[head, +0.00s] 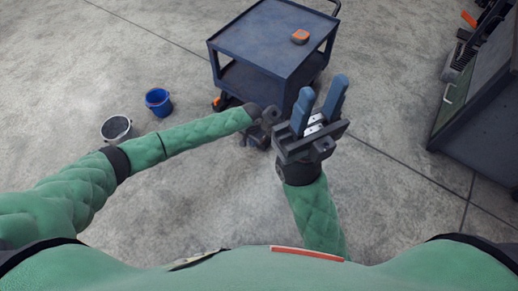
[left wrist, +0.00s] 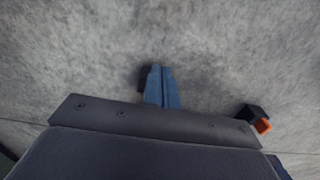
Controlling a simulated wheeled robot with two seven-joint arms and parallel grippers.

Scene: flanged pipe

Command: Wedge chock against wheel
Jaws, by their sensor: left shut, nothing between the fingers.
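The dark blue cart (head: 262,62) stands on the concrete floor at the top middle of the head view. A small orange and black piece (head: 217,103), perhaps the chock, is at the foot of its left front leg, by a dark wheel. Whether they touch is unclear. An orange and black piece also shows in the left wrist view (left wrist: 262,122). My left gripper (head: 262,132) is low by the cart's front right corner; its blue fingers (left wrist: 161,86) are together and empty above the floor. My right gripper (head: 320,105) is open and empty, its blue fingers apart.
An orange and grey item (head: 300,37) lies on the cart's top. A blue bucket (head: 158,102) and a grey bucket (head: 116,129) stand at the left. A dark workbench (head: 480,110) is at the right. The floor between bench and cart is clear.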

